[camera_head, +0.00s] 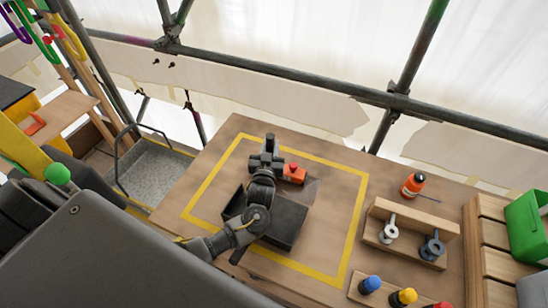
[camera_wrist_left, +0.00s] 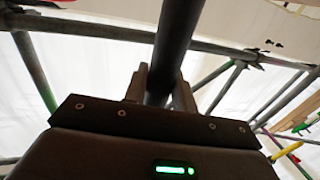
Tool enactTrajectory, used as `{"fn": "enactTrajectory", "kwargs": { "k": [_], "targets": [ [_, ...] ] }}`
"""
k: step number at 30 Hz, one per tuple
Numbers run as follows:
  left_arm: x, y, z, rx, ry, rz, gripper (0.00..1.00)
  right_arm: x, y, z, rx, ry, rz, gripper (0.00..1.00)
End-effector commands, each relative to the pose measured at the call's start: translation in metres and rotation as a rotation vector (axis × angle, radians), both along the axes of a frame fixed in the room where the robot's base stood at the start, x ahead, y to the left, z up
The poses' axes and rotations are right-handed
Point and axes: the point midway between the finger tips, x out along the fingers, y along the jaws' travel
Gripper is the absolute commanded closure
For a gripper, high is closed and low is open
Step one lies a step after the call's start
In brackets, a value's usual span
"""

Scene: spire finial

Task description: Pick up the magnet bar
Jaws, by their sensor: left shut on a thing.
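The magnet bar shows in the left wrist view as a dark, round bar (camera_wrist_left: 172,45) running up out of the top of the picture. My left gripper (camera_wrist_left: 160,92) is shut on it, with one finger on each side. In the head view my left gripper (camera_head: 267,160) is over the yellow-taped square on the wooden table, at the far side of a dark open tray (camera_head: 290,228). My arm hides part of the tray and most of the bar there. The bar's far end is out of the wrist view. My right gripper is not in view.
An orange bottle (camera_head: 412,185), a wooden rack (camera_head: 440,225) with grey metal parts and blue, yellow and red knobs stand to the right. A green bin (camera_head: 525,230) is at the far right. Scaffold poles cross behind.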

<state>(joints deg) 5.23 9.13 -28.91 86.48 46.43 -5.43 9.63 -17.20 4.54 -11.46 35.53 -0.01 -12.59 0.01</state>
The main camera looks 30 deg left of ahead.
Motion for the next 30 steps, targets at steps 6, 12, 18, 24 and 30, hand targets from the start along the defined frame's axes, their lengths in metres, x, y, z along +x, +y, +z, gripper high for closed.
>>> {"fn": "enactTrajectory", "kwargs": {
  "k": [6,12,18,24,30],
  "targets": [
    [0.000,0.000,0.008,-0.002,-0.005,0.000,1.00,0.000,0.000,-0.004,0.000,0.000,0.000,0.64],
    [0.001,0.000,0.024,-0.002,-0.006,0.001,1.00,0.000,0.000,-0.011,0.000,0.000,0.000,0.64],
    [-0.011,-0.001,0.045,-0.003,-0.005,0.001,1.00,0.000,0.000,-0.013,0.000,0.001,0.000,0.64],
    [-0.032,-0.003,0.069,-0.004,-0.006,0.001,1.00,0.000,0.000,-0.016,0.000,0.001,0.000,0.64],
    [-0.062,-0.006,0.094,-0.005,-0.005,0.001,1.00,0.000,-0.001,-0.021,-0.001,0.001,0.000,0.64]
  ]
}}
